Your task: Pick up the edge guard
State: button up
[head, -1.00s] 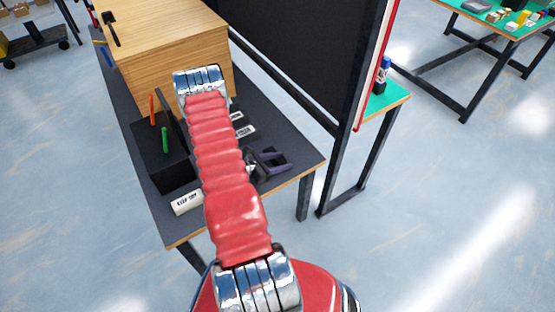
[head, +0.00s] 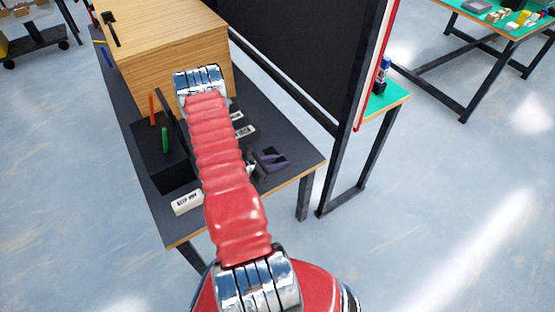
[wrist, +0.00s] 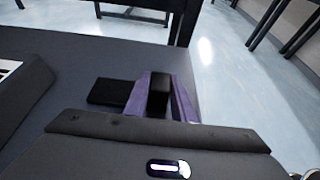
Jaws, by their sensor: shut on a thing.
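In the wrist view my gripper (wrist: 157,95) is partly hidden by the dark wrist housing. I cannot tell whether the guard is clear of the table.
A black holder (head: 175,177) with an orange and a green stick stands left of my arm. A wooden cabinet (head: 175,50) stands behind. A tall black panel (head: 310,50) rises along the right.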

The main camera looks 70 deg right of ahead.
jog(key=shift+c, duration=0.3)
jog(key=shift+r, duration=5)
